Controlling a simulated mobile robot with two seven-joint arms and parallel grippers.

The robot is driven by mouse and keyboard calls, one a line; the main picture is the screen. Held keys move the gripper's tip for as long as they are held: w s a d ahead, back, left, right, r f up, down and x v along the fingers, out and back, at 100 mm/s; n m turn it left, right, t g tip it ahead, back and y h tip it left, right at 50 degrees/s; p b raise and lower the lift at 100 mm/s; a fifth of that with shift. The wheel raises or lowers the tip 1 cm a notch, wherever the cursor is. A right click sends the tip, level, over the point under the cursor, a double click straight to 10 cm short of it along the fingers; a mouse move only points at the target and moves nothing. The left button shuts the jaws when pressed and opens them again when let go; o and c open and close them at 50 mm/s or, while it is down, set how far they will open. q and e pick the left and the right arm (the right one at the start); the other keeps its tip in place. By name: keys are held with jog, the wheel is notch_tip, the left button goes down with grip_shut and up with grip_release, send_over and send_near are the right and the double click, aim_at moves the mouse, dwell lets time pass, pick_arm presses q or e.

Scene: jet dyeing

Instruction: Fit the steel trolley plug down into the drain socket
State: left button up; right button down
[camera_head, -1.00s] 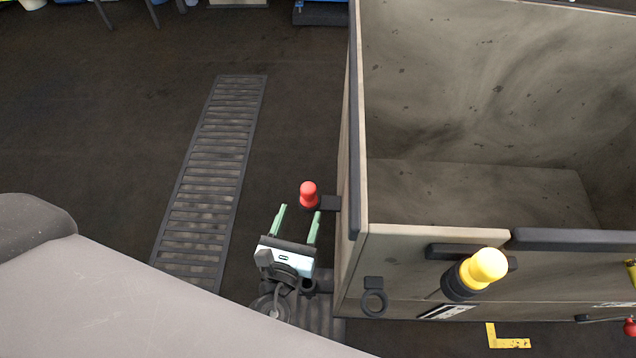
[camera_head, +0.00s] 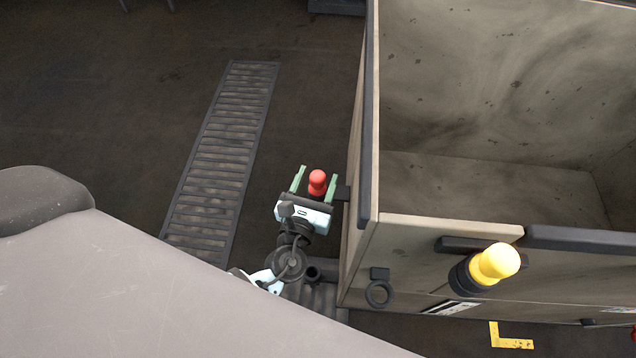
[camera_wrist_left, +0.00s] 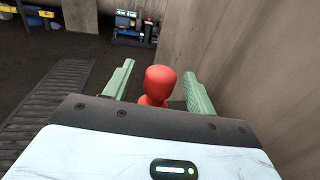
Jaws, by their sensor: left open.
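A red knob-topped plug (camera_head: 317,188) stands at a dark bracket on the left side of the large stained trolley bin (camera_head: 450,232). My left gripper (camera_head: 317,176) is open, with a green finger on each side of the red knob. In the left wrist view, the red knob (camera_wrist_left: 159,82) stands between the two fingers, with visible gaps; its lower part is hidden behind my gripper body. A yellow knob (camera_head: 497,262) in a black collar is on the trolley's front. A black ring (camera_head: 379,293) hangs below the front rim; I cannot tell whether it is the drain socket.
The trolley wall rises close to the right of my left gripper. A slatted floor grate (camera_head: 222,160) lies to the left, with clear dark floor around it. A yellow corner mark (camera_head: 510,338) is on the floor in front of the trolley.

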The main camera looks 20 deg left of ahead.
pick_arm(q)
jog(key=shift+w, duration=0.5)
jog(key=c, duration=1.2)
